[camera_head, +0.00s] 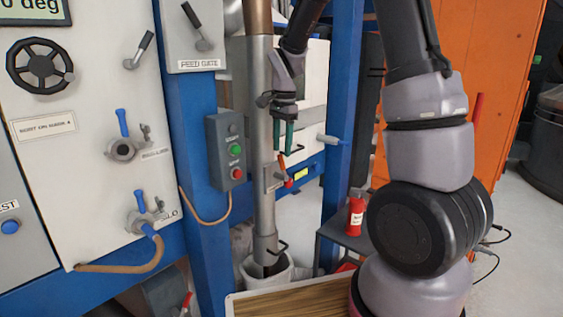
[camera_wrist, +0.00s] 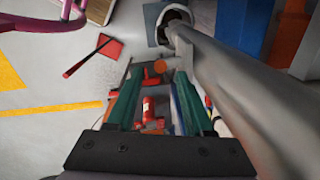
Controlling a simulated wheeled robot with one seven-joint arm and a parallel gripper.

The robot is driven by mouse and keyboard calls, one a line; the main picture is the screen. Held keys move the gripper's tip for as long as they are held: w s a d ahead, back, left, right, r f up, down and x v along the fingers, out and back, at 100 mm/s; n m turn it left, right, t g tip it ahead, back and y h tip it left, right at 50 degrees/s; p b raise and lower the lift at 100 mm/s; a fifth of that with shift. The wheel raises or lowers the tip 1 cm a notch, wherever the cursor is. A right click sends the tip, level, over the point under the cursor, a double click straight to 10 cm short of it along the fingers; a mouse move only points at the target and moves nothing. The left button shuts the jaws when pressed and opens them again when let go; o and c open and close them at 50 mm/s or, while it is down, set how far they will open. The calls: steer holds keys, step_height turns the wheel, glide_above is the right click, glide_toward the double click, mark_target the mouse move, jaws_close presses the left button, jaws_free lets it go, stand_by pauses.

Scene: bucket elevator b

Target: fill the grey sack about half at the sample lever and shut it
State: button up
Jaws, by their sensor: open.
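The sample lever (camera_head: 287,179) has a red grip and sits on a small fitting on the steel downpipe (camera_head: 263,130). My gripper (camera_head: 283,151) points down with green fingers just above this lever and beside the pipe. The fingers are apart with nothing clearly between them; in the wrist view my gripper (camera_wrist: 157,78) has red and orange parts below it. A pale grey-white sack (camera_head: 249,268) stands open around the pipe's lower end. Its pale rim also shows in the wrist view (camera_wrist: 166,14). The fill inside it is dark and cannot be judged.
A blue post with a grey button box (camera_head: 227,150) stands left of the pipe. A red bottle (camera_head: 355,217) stands on a grey shelf to the right. A wooden-topped surface (camera_head: 290,302) is in front. A red pan (camera_wrist: 101,47) lies on the floor.

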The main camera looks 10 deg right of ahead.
mark_target(281, 160)
step_height(281, 160, down, 5)
steer(key=shift+w+f, duration=0.15)
jaws_close()
stand_by(1.5)
